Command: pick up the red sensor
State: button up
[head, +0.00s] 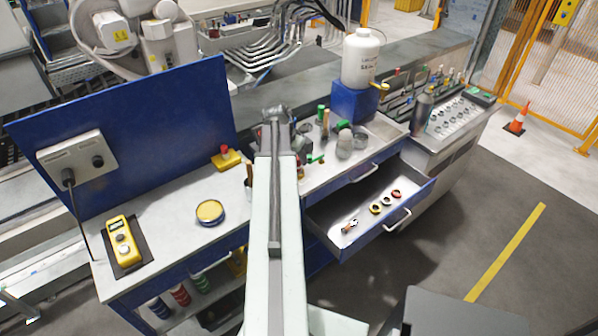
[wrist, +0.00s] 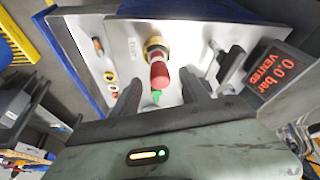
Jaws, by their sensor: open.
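A red cylindrical piece (wrist: 159,75) with a yellow collar (wrist: 156,47) stands out in the wrist view; it looks like the red sensor. My gripper (wrist: 161,88) is open, with one dark finger to each side of the red piece. I see gaps between the fingers and the piece, and nothing is held. A small green part (wrist: 156,97) shows just below it. In the head view my arm covers the middle of the bench, and my gripper and this piece cannot be made out there.
An open drawer (head: 330,215) with several small rings juts out at the right of the bench. A dark display (wrist: 279,72) reading 0.0 bar VENTED stands right of my gripper. A white bottle (head: 360,58) stands on a blue block. A yellow meter (head: 122,240) lies at the left.

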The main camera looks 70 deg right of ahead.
aim_at(300, 163)
jog(key=b+x, duration=0.4)
jog(key=x, duration=0.1)
jog(key=shift+f+b, duration=0.25)
jog(key=shift+b, duration=0.15)
jog(key=shift+r, duration=0.2)
grip_shut()
